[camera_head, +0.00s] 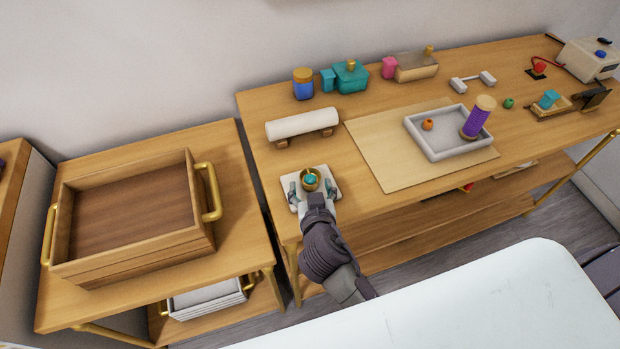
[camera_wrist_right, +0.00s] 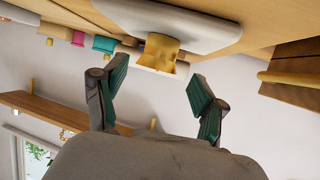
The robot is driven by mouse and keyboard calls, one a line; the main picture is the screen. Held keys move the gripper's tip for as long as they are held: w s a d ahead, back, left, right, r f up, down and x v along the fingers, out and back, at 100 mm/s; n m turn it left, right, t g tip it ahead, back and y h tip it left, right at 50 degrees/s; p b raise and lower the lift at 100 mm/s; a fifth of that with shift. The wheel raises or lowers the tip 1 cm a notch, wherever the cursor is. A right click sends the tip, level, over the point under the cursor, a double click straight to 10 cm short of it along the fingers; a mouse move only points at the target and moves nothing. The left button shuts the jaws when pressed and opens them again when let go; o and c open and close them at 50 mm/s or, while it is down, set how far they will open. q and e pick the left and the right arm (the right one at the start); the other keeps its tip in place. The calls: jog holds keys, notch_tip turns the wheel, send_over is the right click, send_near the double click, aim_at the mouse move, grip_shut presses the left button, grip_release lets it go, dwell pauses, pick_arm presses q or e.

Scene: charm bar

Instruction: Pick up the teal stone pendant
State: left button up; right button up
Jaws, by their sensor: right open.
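A small teal stone (camera_head: 311,180), which looks like the pendant, sits in a gold cup-like holder (camera_head: 304,186) on a white pad (camera_head: 325,169) at the front left of the long table. My right gripper (camera_head: 312,192) is open, with one finger on each side of the holder, low over the pad. In the right wrist view, upside down, the open fingers (camera_wrist_right: 158,72) point at the gold holder (camera_wrist_right: 160,50) under the pad (camera_wrist_right: 200,18). The gap between them is empty. The teal stone is not distinguishable there. My left gripper is out of view.
A white roll on a stand (camera_head: 300,124) lies behind the pad. A wooden board (camera_head: 375,140) with a grey tray (camera_head: 455,152) is to the right. Teal blocks (camera_head: 351,77) stand at the back. A wooden crate (camera_head: 130,210) is on the left table.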

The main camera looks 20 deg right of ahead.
aim_at(311, 181)
jog(key=p+x, duration=0.1)
jog(key=x, duration=0.4)
jog(key=shift+s+d+f, duration=0.1)
jog(key=shift+s, duration=0.05)
jog(key=shift+s, duration=0.1)
jog(key=shift+c, duration=1.3)
jog(key=c, duration=1)
